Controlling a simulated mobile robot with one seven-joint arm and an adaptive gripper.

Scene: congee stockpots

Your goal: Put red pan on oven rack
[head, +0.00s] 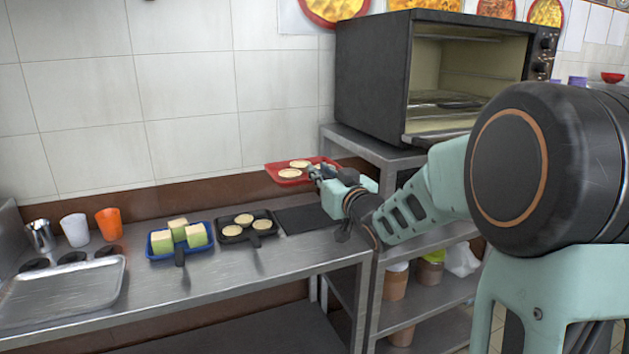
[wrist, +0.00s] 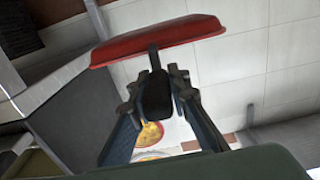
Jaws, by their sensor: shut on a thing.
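The red pan (head: 283,174) holds pale round patties and is in the air above the back of the steel counter, left of the oven. My gripper (head: 318,174) is shut on the pan's handle. In the wrist view the red pan (wrist: 160,40) shows from its side, and its dark handle (wrist: 156,95) sits between the fingers of my gripper (wrist: 158,85). The black oven (head: 375,75) stands on a steel shelf unit at the right with its door open.
A black pan with patties (head: 262,226) and a blue pan with green-and-yellow blocks (head: 153,246) stand on the counter (head: 235,283). A dark mat (head: 305,219) lies bare beside them. Cups (head: 75,230) and a metal tray (head: 65,288) are at the left.

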